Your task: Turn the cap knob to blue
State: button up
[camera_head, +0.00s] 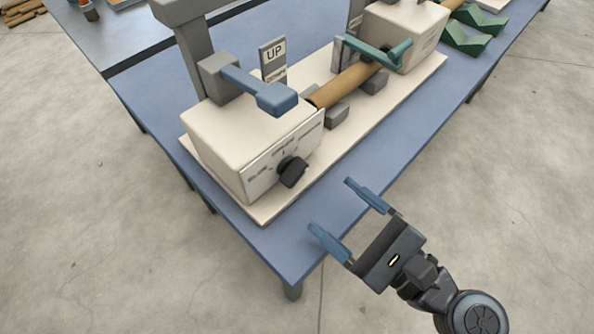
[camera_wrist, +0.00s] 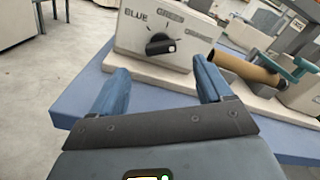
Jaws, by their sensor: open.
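The cap knob (camera_head: 292,172) is a black knob on the pale front panel of the near winder box (camera_head: 245,135). In the wrist view the knob (camera_wrist: 160,45) lies just beyond and between my fingertips. Its bar lies nearly level, with a small light mark at its right end, away from the BLUE label (camera_wrist: 134,17) at the upper left. A GREEN label (camera_wrist: 170,15) is above it, and a third label at the right is hard to read. My gripper (camera_head: 333,207) is open and empty, in front of the panel, apart from the knob.
A blue lever (camera_head: 258,90) sits on top of the near box. A brown tube (camera_head: 345,84) runs toward the far box (camera_head: 405,35), with a green handle (camera_head: 385,52) over it. An UP sign (camera_head: 273,58) stands behind. Floor in front of the blue table (camera_head: 285,245) is clear.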

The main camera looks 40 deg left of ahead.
aim_at(299, 177)
jog(key=shift+w+a, duration=0.15)
jog(key=shift+a, duration=1.8)
jog(key=shift+w+a, duration=0.15)
jog(key=shift+a, duration=1.8)
jog(key=shift+c, duration=0.2)
jog(key=c, duration=1)
